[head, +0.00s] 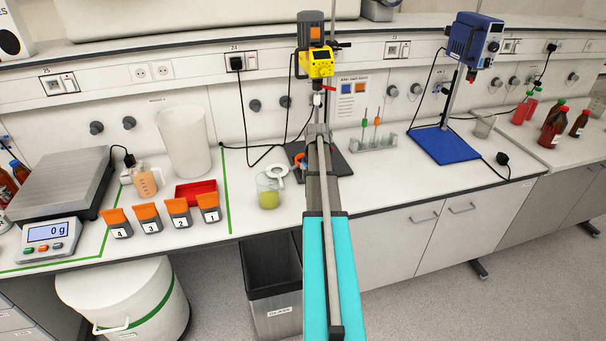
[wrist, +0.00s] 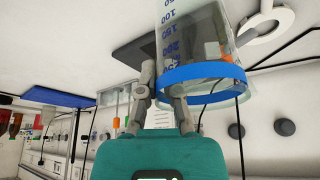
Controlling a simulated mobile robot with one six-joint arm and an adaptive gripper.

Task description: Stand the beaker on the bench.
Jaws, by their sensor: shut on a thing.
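A clear beaker (wrist: 195,35) with blue graduation marks and a blue band at its rim shows in the wrist view, where the picture is upside down, with the bench above and the wall below. My gripper (wrist: 163,84) is shut on the beaker's side wall near the blue band. The beaker looks roughly upright. Its base is cut off by the frame edge, so I cannot tell whether it touches the bench (head: 400,186). In the head view my arm hides the held beaker and my fingertips.
A jug of yellow-green liquid (head: 268,192) and a white ring (wrist: 262,28) are close by. A dark stand plate (head: 338,163) lies near the arm's end. A tube rack (head: 373,143) and blue stand base (head: 452,146) are to the right. Numbered orange-topped containers (head: 180,213) are left.

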